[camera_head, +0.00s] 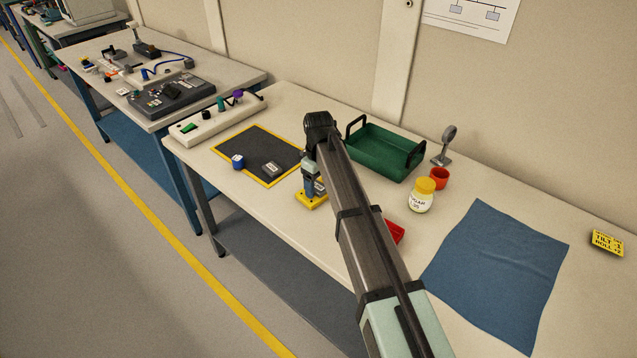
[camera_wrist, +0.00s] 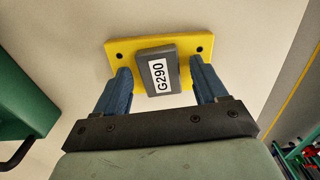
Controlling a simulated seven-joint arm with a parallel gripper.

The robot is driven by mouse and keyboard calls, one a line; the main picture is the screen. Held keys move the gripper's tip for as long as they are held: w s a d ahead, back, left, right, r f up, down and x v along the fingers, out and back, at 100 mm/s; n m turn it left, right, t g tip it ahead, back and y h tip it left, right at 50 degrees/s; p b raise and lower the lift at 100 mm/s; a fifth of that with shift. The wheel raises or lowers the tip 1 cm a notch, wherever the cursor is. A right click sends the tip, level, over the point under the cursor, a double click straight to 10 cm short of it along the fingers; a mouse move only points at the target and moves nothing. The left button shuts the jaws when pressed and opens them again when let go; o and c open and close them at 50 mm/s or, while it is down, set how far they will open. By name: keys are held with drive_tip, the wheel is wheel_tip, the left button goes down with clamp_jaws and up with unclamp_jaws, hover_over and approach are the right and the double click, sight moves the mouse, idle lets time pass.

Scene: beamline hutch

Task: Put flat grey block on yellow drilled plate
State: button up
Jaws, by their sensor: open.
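Drilled holes show at the plate's corners. My gripper (camera_wrist: 160,82) is open, with one blue finger on each side of the block and visible gaps between. In the head view the plate (camera_head: 309,204) lies near the table's front edge, under my gripper (camera_head: 313,187); my arm partly hides the block there.
A green tray (camera_head: 375,154) stands behind my arm.

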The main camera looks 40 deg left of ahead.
sight(319, 187)
drive_tip(key=shift+r, duration=0.1)
wheel_tip(319, 187, up, 12)
idle(0.7)
